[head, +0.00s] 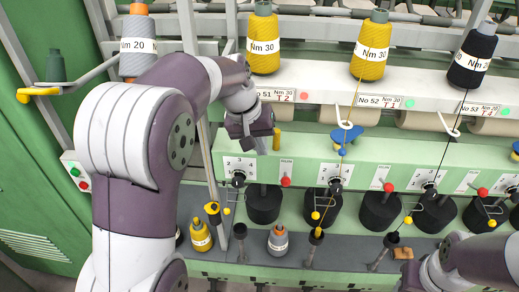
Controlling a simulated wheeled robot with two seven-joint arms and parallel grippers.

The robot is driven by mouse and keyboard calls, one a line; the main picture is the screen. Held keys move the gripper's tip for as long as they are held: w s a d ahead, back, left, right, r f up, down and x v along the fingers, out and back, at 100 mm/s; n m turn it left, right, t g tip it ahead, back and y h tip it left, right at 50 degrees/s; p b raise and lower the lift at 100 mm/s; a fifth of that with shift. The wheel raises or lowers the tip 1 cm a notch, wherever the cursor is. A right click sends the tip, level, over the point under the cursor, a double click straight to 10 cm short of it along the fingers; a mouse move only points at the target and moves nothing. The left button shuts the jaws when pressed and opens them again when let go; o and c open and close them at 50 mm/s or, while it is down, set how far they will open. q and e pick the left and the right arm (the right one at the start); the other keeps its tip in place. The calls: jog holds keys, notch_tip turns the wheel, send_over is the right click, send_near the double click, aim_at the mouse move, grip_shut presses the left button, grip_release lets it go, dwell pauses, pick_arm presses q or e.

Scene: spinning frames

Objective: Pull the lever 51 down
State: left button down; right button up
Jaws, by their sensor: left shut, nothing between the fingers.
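The label "No 51" (264,95) is on the white rail at the upper middle. Below it, a lever with a red knob (285,182) sticks out of the pale green panel, right of a numbered dial (238,167). I take this as lever 51, as it stands under that label; the lever itself shows no readable number. My left gripper (262,146) is above and slightly left of the red knob, apart from it in the picture. It is shut and empty, pointing down. My right arm shows at the lower right, but its fingers are out of view.
Similar red-knobbed levers stand to the right (388,187) (482,191). Yellow spools (263,45) and a black spool (473,55) stand above the rail. A thread runs down by a blue guide (347,135). Dark cylinders (323,208) hang below the panel.

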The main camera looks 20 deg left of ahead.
pick_arm(q)
jog(key=d+f+p, duration=0.3)
jog(key=d+f, duration=0.1)
jog(key=f, duration=0.2)
jog(key=shift+w+f, duration=0.15)
jog(key=shift+f, duration=0.15)
pick_arm(e)
jog(key=shift+s+d+r, duration=0.1)
jog(key=shift+s+r, duration=0.05)
jog(key=shift+r, duration=0.45)
jog(key=shift+s+d+r, duration=0.1)
jog(key=shift+r, duration=0.5)
pick_arm(q)
jog(key=shift+d, duration=0.1)
